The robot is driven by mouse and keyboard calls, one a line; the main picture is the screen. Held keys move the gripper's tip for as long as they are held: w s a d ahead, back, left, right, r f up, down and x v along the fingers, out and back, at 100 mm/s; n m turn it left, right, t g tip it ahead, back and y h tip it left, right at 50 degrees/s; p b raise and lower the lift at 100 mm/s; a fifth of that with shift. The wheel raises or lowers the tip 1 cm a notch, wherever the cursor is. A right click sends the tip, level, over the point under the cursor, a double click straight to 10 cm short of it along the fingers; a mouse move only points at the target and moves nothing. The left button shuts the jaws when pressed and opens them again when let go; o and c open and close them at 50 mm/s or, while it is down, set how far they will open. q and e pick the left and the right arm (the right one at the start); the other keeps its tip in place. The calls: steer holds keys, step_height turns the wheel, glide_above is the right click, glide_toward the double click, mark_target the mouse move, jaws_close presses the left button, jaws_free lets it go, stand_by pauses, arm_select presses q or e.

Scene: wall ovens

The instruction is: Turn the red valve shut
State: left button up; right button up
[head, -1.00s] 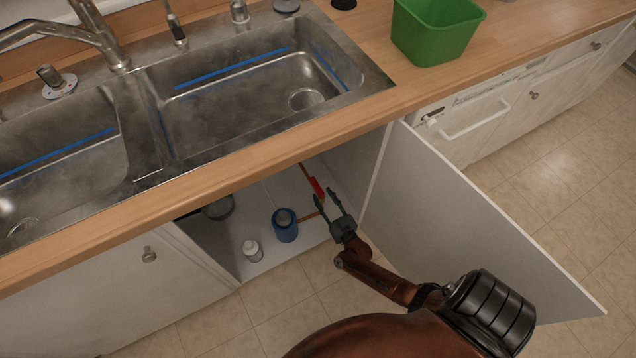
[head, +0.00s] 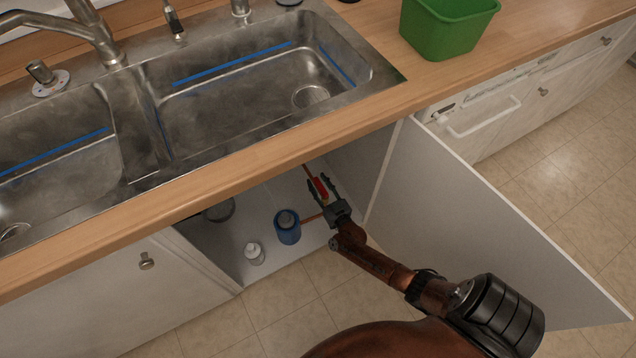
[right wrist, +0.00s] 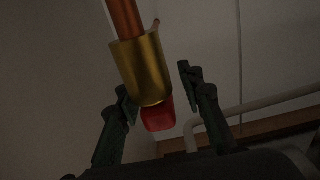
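The red valve handle (head: 320,187) sits on a copper pipe inside the open cabinet under the sink. In the right wrist view the red handle (right wrist: 158,116) shows below a brass valve body (right wrist: 143,68) on the pipe. My right gripper (head: 325,188) is at the valve, with one finger on each side of the red handle. In the right wrist view the gripper (right wrist: 153,85) is open, and a gap shows between the handle and the right finger. The left finger is close to the brass body; I cannot tell whether it touches. My left gripper is not in view.
A blue can (head: 288,228) and a white bottle (head: 254,253) stand on the cabinet floor left of the gripper. The open cabinet door (head: 470,220) is to the right of my arm. The counter edge (head: 250,168) overhangs the opening.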

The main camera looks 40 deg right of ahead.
jaws_close()
stand_by(0.7)
